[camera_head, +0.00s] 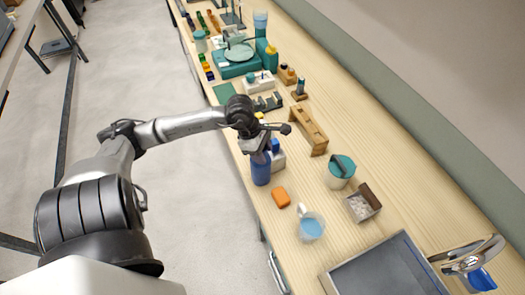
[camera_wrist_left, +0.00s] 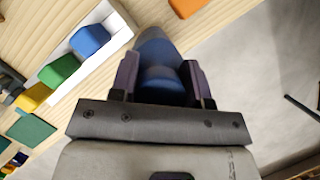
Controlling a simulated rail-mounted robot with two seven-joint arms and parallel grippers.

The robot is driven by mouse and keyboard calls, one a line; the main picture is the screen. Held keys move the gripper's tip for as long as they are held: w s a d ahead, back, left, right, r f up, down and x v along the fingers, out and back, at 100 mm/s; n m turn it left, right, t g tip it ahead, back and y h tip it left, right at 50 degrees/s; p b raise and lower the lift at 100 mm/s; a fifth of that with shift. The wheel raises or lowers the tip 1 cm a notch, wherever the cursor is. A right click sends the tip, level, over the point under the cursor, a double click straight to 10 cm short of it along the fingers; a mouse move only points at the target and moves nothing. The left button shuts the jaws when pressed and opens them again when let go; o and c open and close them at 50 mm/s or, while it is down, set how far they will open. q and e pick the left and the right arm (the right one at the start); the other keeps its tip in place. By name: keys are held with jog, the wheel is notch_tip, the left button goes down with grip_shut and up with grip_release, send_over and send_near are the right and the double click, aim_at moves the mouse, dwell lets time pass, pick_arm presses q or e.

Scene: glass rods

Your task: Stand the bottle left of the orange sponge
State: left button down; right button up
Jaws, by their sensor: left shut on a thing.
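A blue bottle (camera_head: 261,172) stands upright near the table's left edge, left of and a little farther back than the orange sponge (camera_head: 281,197). I cannot tell whether its base touches the table. My left gripper (camera_head: 261,152) is above it, shut on its upper part. In the left wrist view the bottle (camera_wrist_left: 158,72) is between the two fingers of the gripper (camera_wrist_left: 160,82), which hide part of it. The sponge also shows at the top of that view (camera_wrist_left: 187,5). My right gripper is not in view.
A beaker of blue liquid (camera_head: 312,229) is in front of the sponge. A teal-lidded pot (camera_head: 339,172), an open box (camera_head: 362,206) and a wooden rack (camera_head: 309,131) stand to the right. A sink (camera_head: 385,272) is nearer.

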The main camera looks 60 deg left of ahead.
pick_arm(q)
jog(key=shift+f, duration=0.15)
jog(key=shift+f, duration=0.1)
jog(key=c, duration=0.6)
grip_release()
jog(key=b+v, duration=0.1)
jog(key=v, duration=1.1)
